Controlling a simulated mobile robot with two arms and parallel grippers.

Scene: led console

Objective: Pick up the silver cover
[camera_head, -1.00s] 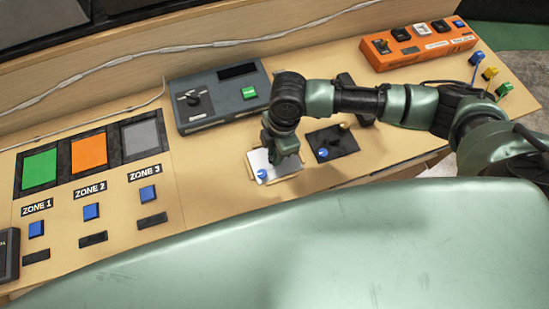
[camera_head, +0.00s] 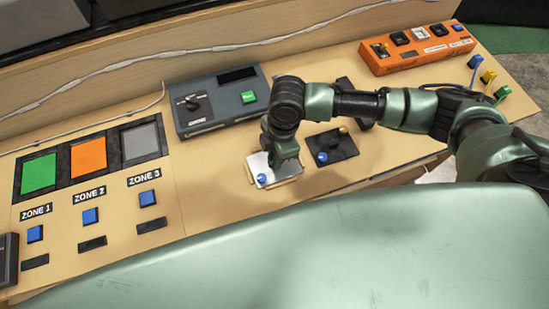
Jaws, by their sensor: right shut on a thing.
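The silver cover (camera_head: 259,165) is a light metallic plate at the middle of the console, near its front edge. A blue knob (camera_head: 262,179) shows at its lower left. My right gripper (camera_head: 280,164) points down over the cover and is shut on it. The fingertips and the exact grip are partly hidden by the hand. I cannot tell how far the cover is off the console. My left gripper is not in view.
A black plate with a blue knob (camera_head: 333,147) lies just right of the cover. A grey box (camera_head: 215,100) with a dial and green button stands behind. An orange box (camera_head: 417,46) is at the back right. Zone buttons (camera_head: 90,215) lie left.

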